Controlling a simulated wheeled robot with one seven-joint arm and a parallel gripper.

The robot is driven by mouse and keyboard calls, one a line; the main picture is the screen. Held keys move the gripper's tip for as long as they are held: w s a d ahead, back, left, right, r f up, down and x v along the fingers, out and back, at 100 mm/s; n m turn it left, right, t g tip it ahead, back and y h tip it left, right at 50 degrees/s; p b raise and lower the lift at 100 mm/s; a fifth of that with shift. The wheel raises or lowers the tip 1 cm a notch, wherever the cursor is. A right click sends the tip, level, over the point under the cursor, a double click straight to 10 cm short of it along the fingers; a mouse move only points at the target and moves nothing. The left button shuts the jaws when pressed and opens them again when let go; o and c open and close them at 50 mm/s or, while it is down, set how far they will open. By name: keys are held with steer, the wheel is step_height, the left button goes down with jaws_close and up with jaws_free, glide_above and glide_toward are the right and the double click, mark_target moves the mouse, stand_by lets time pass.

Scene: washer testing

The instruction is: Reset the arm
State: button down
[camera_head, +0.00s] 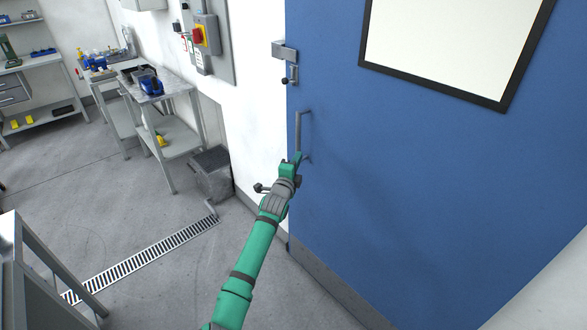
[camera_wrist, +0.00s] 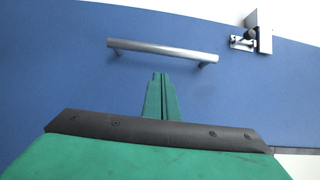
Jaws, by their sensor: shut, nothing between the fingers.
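My green arm reaches up from the bottom of the head view toward a blue door (camera_head: 400,190). My gripper (camera_head: 298,158) is near the lower end of the door's grey bar handle (camera_head: 299,130). In the wrist view my gripper (camera_wrist: 160,76) has its fingers together and empty. The handle (camera_wrist: 165,50) lies just beyond the fingertips there, with blue door surface showing between. Whether the fingertips touch the door or handle cannot be told.
A metal latch (camera_head: 287,60) sits at the door's upper left edge; it also shows in the wrist view (camera_wrist: 250,38). A grey workbench (camera_head: 165,85) and a grey box (camera_head: 212,172) stand left of the door. Open floor with a drain grate (camera_head: 145,258) lies left of my arm.

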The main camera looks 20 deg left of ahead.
steer(key=shift+s+d, duration=0.65)
steer(key=shift+s, duration=1.9)
steer(key=s+d+f+n+t+h, duration=0.1)
steer(key=s+d+f+n, duration=0.25)
steer(key=d, duration=0.65)
steer(key=s+d+f+n, duration=0.3)
steer(key=s+d, duration=0.1)
steer(key=d, duration=0.6)
steer(key=s+d+f+n+t+h, duration=0.1)
steer(key=s+d+f+n, duration=0.25)
steer(key=d, duration=0.55)
steer(key=s+d+f+n+g, duration=0.1)
steer(key=s+d+f+n, duration=0.15)
steer(key=s, duration=0.85)
steer(key=s+d+f+n+g, duration=0.1)
steer(key=s+d+f+n, duration=0.2)
steer(key=s, duration=0.8)
steer(key=s+d+f+n+g, duration=0.1)
steer(key=s+d+f, duration=0.25)
steer(key=s, duration=0.75)
steer(key=s+a+r, duration=0.1)
steer(key=s+r, duration=0.2)
steer(key=s, duration=0.5)
steer(key=s+a+r+g+h, duration=0.1)
steer(key=s+a+r, duration=0.1)
steer(key=s, duration=0.7)
steer(key=shift+s+a+r, duration=0.15)
steer(key=shift+r, duration=0.5)
steer(key=shift+s, duration=0.1)
